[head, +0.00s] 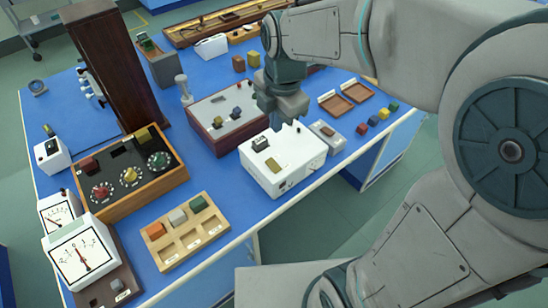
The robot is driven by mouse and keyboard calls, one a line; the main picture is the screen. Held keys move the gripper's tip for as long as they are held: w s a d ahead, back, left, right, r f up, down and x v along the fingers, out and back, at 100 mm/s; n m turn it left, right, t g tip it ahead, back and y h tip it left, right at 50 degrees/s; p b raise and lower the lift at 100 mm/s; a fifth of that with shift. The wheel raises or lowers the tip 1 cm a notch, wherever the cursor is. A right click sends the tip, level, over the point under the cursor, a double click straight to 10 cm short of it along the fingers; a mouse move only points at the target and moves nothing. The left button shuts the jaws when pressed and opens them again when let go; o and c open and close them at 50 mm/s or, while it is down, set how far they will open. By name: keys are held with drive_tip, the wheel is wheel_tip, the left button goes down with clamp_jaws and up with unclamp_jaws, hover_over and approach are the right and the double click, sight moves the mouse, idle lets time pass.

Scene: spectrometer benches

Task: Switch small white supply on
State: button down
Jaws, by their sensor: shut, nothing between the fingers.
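A white box (279,169) with a black switch (260,144) and a yellowish patch on top stands near the front edge of the blue bench. A smaller white box (52,157) with dark parts stands at the left edge. Another small white unit (211,46) stands at the back. I cannot tell for sure which one is the small white supply. My gripper (277,118) is shut and empty, pointing down at the back edge of the nearer white box. Its fingertips are partly hidden, and I cannot tell whether they touch the box. The switch positions are too small to read.
A wooden-framed panel with knobs (128,203), a block tray (212,238) and dial meters (82,262) fill the left front. A dark wooden upright (112,62) stands behind. A grey-topped box (205,113) stands behind my gripper. Small trays (335,104) and coloured blocks lie right.

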sight(270, 161)
idle(0.4)
drive_tip(key=f, duration=0.4)
drive_tip(key=w+f, duration=0.1)
drive_tip(key=f, duration=0.4)
drive_tip(key=a+f, duration=0.1)
drive_tip(key=f, duration=0.3)
drive_tip(key=shift+w+a+f+p, duration=0.1)
drive_tip(key=shift+w+f+p, duration=0.25)
drive_tip(key=shift+f+p, duration=0.05)
